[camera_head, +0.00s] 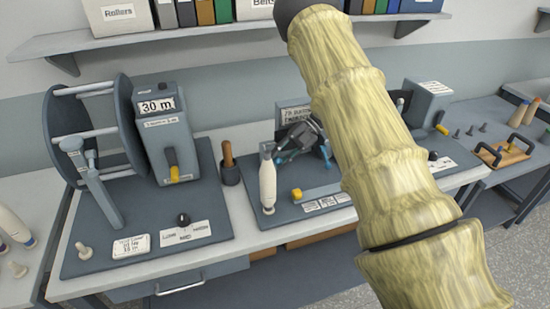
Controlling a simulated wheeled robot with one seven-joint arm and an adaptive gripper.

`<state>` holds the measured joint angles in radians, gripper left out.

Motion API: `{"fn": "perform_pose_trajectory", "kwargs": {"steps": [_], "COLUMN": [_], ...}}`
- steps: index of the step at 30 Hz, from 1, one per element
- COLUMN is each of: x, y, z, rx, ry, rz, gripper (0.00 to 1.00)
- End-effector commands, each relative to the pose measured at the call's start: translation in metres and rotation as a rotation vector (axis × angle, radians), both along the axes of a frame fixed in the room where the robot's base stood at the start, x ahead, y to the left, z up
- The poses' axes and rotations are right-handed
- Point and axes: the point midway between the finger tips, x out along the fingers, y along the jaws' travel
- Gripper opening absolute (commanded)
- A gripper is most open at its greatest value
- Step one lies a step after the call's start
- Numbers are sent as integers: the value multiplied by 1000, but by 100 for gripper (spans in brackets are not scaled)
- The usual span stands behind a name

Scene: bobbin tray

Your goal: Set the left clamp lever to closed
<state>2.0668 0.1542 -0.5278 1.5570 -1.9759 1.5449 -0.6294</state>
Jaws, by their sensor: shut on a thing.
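My gripper (304,154), dark grey with light-blue fingers, is above the middle board (253,207), partly behind my arm. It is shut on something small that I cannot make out. Below the gripper, a yellow-ended part (297,194) lies by a grey bar, above white labels (326,203). I cannot tell whether it is the left clamp lever. A white bobbin-like piece (267,181) stands upright just left of the gripper.
At left stand a large reel (84,91) and a "30 m" counter (157,140) with a yellow-tipped lever (173,173). A wooden-handled tool stands in a dark cup (230,173). A shelf (190,36) runs above. A brown board with black handles (505,152) is at right.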

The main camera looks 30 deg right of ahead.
Motion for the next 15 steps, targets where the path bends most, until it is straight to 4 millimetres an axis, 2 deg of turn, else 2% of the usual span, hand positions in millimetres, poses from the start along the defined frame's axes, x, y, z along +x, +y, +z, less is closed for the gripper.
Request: {"fn": "perform_pose_trajectory", "kwargs": {"steps": [4, 5, 6, 15], "x": [0, 0, 0, 1], "y": [-1, -1, -1, 2], "z": [0, 0, 0, 0], "rx": [-3, -3, -3, -2], "ry": [0, 0, -1, -1], "rz": [0, 0, 0, 2], "gripper": [0, 29, 35, 35]}}
